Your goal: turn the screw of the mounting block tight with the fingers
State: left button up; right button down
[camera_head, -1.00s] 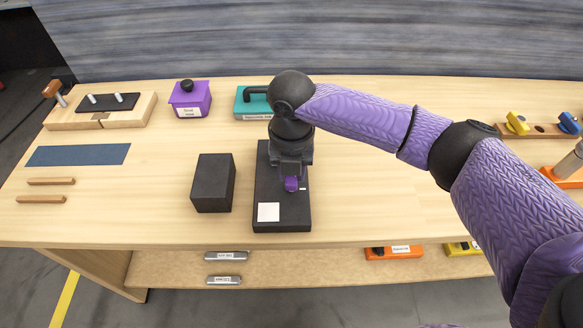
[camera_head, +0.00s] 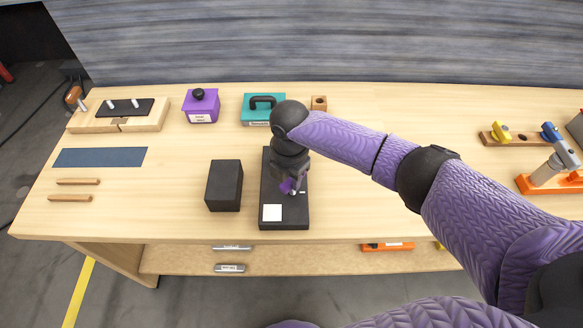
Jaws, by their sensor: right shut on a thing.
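The mounting block is a flat black plate (camera_head: 288,219) with a white square (camera_head: 272,213) near its front end, lying on the table. The purple screw head (camera_head: 287,186) shows on the plate, partly covered by my right gripper (camera_head: 290,187). My right gripper points down over the plate and is shut on the screw. The gripper and wrist hide the back part of the plate. My left gripper is not in view.
A black block (camera_head: 224,185) stands just left of the plate. A purple box (camera_head: 201,106), a teal case (camera_head: 263,108) and a small wooden block (camera_head: 319,103) stand behind. Two wooden sticks (camera_head: 78,182) lie at the left. The table right of the plate is clear under my right arm.

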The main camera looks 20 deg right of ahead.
jog(key=m+p, duration=0.1)
jog(key=m, duration=0.1)
jog(key=shift+w+a+r+m+p, duration=0.1)
jog(key=shift+r+m+p, duration=0.05)
jog(key=shift+m+p, duration=0.25)
jog(key=m+p, duration=0.1)
jog(key=m, duration=0.3)
jog(key=shift+w+p, duration=0.2)
jog(key=shift+p, duration=0.1)
jog(key=shift+m, duration=0.3)
jog(key=shift+c, duration=2.4)
grip_release()
jog(key=shift+o, duration=0.2)
